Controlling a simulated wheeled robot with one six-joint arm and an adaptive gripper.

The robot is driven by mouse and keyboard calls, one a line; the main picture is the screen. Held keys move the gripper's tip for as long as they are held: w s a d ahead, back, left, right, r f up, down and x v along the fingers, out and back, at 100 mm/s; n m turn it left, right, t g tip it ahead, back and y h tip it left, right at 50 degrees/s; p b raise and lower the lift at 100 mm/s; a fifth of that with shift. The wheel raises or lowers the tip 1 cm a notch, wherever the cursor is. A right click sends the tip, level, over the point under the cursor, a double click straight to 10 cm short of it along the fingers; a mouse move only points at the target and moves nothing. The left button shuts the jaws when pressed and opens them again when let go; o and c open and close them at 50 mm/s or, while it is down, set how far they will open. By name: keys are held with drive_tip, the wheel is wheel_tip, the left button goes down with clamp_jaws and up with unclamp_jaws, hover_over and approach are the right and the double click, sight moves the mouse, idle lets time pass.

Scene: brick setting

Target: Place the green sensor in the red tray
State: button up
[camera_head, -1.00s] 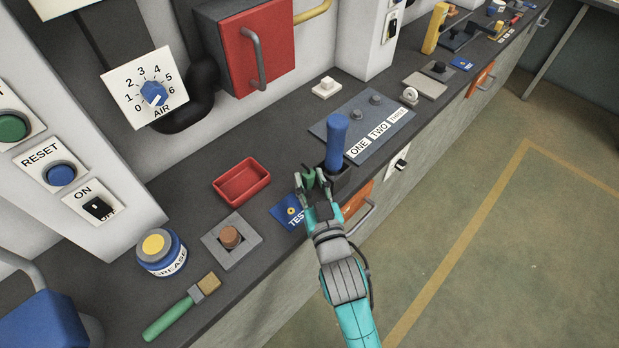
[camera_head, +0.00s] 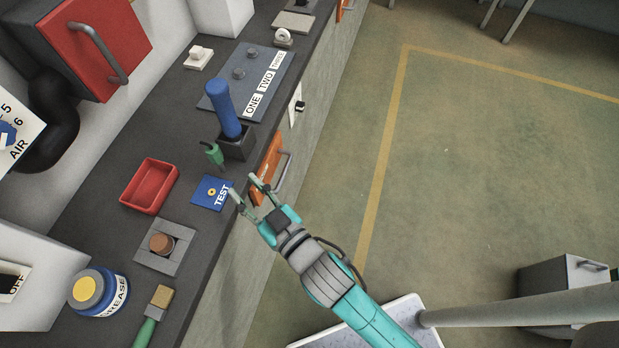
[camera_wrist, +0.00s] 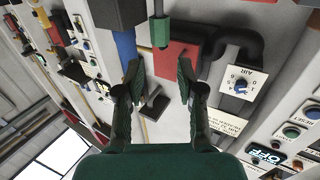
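The small green sensor (camera_head: 213,153) is on the dark counter, left of the black block with the blue handle and behind the blue TEST plate. It also shows at the top of the wrist view (camera_wrist: 159,31), partly cut off by the edge. The red tray (camera_head: 150,186) lies on the counter left of the TEST plate, and it looks empty. My gripper (camera_head: 243,185) is open and empty at the counter's front edge, to the right of and nearer than the sensor. Its two spread fingers (camera_wrist: 160,82) show in the wrist view, with the sensor beyond them.
The upright blue handle (camera_head: 223,108) stands close to the sensor. The blue TEST plate (camera_head: 211,192) lies in front of it. A brown knob on a grey plate (camera_head: 164,246), a grease jar (camera_head: 98,291) and a brush (camera_head: 153,315) are nearer. Open floor lies right.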

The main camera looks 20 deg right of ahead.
drive_tip(key=s+d+f+m+h, duration=0.1)
drive_tip(key=s+d+f+h, duration=0.1)
drive_tip(key=s+d, duration=0.4)
drive_tip(key=s+d+f+m+g+h, duration=0.1)
drive_tip(key=s+d, duration=0.5)
drive_tip(key=s, duration=0.6)
drive_tip(key=s+d+f+m+h, duration=0.2)
drive_tip(key=s+d+h, duration=0.1)
drive_tip(key=s+d, duration=0.4)
drive_tip(key=s, duration=0.2)
drive_tip(key=shift+s+f+g+h, duration=0.3)
drive_tip(key=shift+o, duration=0.3)
drive_tip(key=shift+s+d+r, duration=0.1)
drive_tip(key=shift+s+r, duration=0.1)
drive_tip(key=shift+s, duration=0.35)
